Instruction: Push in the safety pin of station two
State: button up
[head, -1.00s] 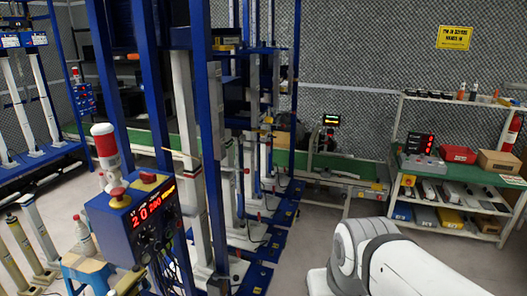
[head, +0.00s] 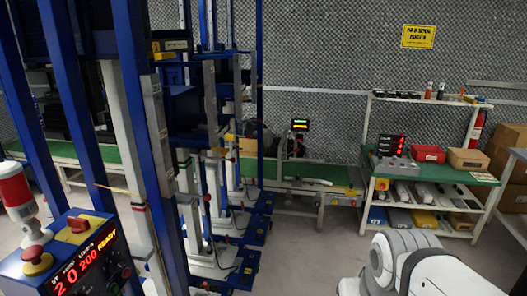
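Several tall test stations with blue frames (head: 158,150) and white columns (head: 214,130) stand in a row from the left foreground back to the middle. I cannot tell which is station two, and no safety pin is clear at this size. A blue control box (head: 75,262) with a red digit display, a red knob and a yellow-based button stands at the lower left. My white arm (head: 425,265) shows at the lower right. My gripper is out of view.
A shelf bench (head: 440,176) with a red tray (head: 428,154), a cardboard box (head: 468,159) and a display unit stands at the right. A green conveyor (head: 310,170) runs behind the stations. Grey floor (head: 300,255) is clear between the stations and my arm.

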aim_at(233, 160)
jog(key=z, duration=0.15)
jog(key=i, duration=1.25)
jog(key=u, duration=0.55)
jog(key=k, duration=0.75)
jog(key=u, duration=0.1)
jog(key=i, duration=0.85)
jog(key=z, duration=0.05)
